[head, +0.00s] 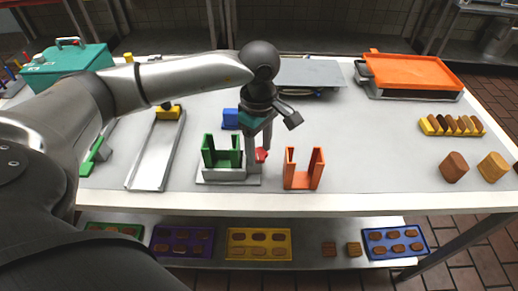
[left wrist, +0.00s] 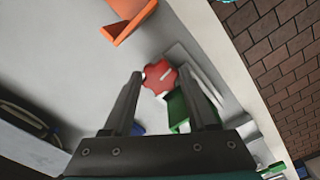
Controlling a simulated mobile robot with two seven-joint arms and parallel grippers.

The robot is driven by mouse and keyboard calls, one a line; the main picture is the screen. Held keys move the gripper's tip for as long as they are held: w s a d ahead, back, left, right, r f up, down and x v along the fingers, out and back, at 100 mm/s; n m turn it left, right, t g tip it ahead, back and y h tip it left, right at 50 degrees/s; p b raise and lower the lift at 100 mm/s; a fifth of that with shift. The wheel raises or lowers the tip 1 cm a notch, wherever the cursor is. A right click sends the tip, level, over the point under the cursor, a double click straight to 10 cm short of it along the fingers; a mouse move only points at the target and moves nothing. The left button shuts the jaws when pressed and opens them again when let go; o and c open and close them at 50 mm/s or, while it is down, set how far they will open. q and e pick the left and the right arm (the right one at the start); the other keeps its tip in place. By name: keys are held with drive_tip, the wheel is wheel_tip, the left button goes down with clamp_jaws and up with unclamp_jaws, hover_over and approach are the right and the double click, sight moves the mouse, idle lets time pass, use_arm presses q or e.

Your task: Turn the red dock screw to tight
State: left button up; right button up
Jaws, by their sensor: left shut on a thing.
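The red dock screw (head: 261,155) is a small lobed knob at the right side of the grey dock (head: 225,181) that holds a green U-shaped holder (head: 222,157). My left gripper (head: 257,157) points down at the screw from above. In the left wrist view, the red screw (left wrist: 160,76) with a pale line on its face sits between the two fingertips, and the left gripper (left wrist: 161,73) is shut on it. The fingers partly hide the screw in the head view. My right gripper is not in view.
An orange U-shaped holder (head: 303,169) stands just right of the screw. A blue block (head: 230,118) is behind the dock. A long metal tray (head: 156,150) lies to the left. The table is clear between the orange holder and the brown pieces (head: 454,167) at right.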

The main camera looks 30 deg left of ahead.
sight(259, 155)
use_arm(q)
drive_tip(key=shift+w+r, duration=0.1)
idle(0.4)
drive_tip(key=o, duration=1.4)
wheel_tip(259, 155, up, 15)
drive_tip(key=shift+r+p, duration=0.1)
drive_tip(key=shift+p, duration=0.7)
